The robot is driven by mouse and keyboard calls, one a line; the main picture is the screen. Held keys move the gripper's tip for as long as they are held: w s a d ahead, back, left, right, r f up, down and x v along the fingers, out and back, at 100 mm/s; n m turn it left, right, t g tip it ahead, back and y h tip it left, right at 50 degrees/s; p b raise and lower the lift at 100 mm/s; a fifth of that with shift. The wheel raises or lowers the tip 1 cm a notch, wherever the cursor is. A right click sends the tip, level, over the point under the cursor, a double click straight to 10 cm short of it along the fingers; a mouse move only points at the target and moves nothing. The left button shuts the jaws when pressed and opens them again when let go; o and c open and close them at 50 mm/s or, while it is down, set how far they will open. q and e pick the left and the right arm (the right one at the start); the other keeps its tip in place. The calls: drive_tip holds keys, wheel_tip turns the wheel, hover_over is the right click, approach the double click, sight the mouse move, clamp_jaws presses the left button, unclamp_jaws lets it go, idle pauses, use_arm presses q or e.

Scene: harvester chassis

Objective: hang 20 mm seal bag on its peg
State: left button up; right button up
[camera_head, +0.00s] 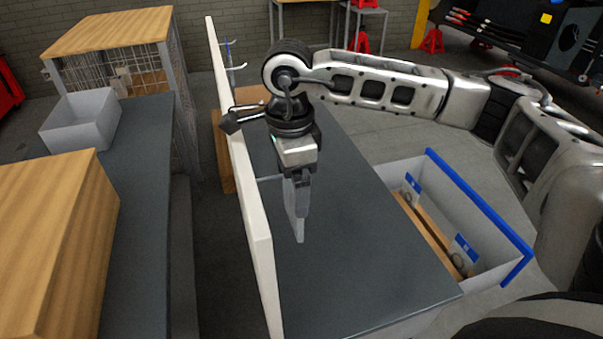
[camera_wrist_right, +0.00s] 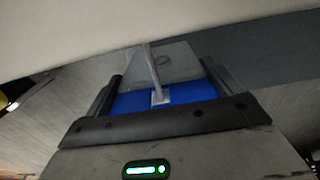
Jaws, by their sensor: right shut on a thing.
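My right gripper (camera_head: 299,238) points down beside the right face of the upright white board (camera_head: 248,185). It is shut on the seal bag (camera_wrist_right: 125,103), which shows in the right wrist view as a blue band with a clear part (camera_wrist_right: 175,62) beyond it. A thin pale peg (camera_wrist_right: 151,68) runs from the board to a small pale square on the blue band. I cannot tell whether the peg passes through the bag. In the head view a short peg (camera_head: 269,178) reaches from the board toward the gripper. My left gripper is not in view.
A white bin with a blue rim (camera_head: 480,205) at the right holds blue-marked bags (camera_head: 465,248). The grey tabletop (camera_head: 355,255) right of the board is clear. Other pegs (camera_head: 236,67) stick out near the board's far end. A wooden box (camera_head: 55,235) stands at the left.

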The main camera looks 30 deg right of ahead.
use_arm(q)
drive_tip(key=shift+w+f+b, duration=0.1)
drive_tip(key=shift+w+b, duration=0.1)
drive_tip(key=shift+b, duration=0.5)
use_arm(e)
drive_tip(key=a, duration=0.2)
drive_tip(key=f, duration=0.1)
drive_tip(key=shift+w+a, duration=0.35)
drive_tip(key=shift+a, duration=0.05)
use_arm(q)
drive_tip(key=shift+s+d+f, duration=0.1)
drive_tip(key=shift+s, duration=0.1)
use_arm(e)
drive_tip(key=o, duration=0.7)
